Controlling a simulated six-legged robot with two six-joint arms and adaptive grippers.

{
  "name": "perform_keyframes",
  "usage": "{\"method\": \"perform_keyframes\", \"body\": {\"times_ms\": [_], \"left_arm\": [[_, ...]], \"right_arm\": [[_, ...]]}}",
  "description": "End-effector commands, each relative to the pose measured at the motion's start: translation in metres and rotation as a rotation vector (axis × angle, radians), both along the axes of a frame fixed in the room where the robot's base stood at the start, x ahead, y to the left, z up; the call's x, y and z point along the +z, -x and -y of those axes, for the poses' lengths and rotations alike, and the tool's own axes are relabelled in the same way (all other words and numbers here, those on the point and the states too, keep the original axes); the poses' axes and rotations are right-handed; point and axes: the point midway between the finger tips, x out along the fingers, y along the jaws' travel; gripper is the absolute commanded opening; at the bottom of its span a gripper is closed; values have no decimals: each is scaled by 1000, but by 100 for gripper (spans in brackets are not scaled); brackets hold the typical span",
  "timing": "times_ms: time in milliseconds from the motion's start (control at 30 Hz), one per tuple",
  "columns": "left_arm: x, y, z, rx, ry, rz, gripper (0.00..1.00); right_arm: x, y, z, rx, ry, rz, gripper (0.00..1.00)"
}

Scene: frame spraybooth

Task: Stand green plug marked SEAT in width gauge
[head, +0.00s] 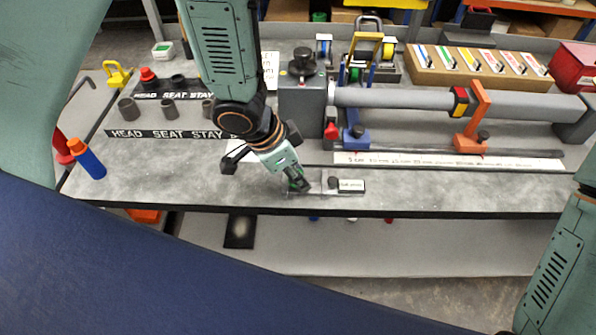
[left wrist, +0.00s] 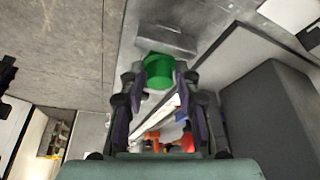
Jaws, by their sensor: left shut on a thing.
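My left gripper (head: 299,186) reaches down to the front part of the bench. In the left wrist view its fingers (left wrist: 160,88) are shut on a green plug (left wrist: 158,70), whose rounded side faces the camera. In the head view the plug is mostly hidden by the fingers, and its SEAT mark cannot be read. A small labelled gauge (head: 350,186) with a dark knob lies just right of the fingertips, near the front edge. A grey block (left wrist: 165,40) shows just beyond the plug; whether they touch cannot be told. My right gripper is out of view.
A white ruler strip (head: 450,161) lies behind the gauge. A long grey tube (head: 400,98) in clamps stands further back. HEAD SEAT STAY strips (head: 165,134) with several plugs and a blue-orange bottle (head: 87,160) are at left. The front right bench top is clear.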

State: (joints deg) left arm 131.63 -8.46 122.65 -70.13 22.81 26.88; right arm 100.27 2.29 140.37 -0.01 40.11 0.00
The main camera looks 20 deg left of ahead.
Motion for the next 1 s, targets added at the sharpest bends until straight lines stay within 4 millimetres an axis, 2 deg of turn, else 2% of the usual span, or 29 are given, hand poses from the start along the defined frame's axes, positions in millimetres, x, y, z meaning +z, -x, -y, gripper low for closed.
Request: {"method": "perform_keyframes", "body": {"times_ms": [1000], "left_arm": [[0, 0, 1, 0, -1, -1, 11]], "right_arm": [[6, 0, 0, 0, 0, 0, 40]]}}
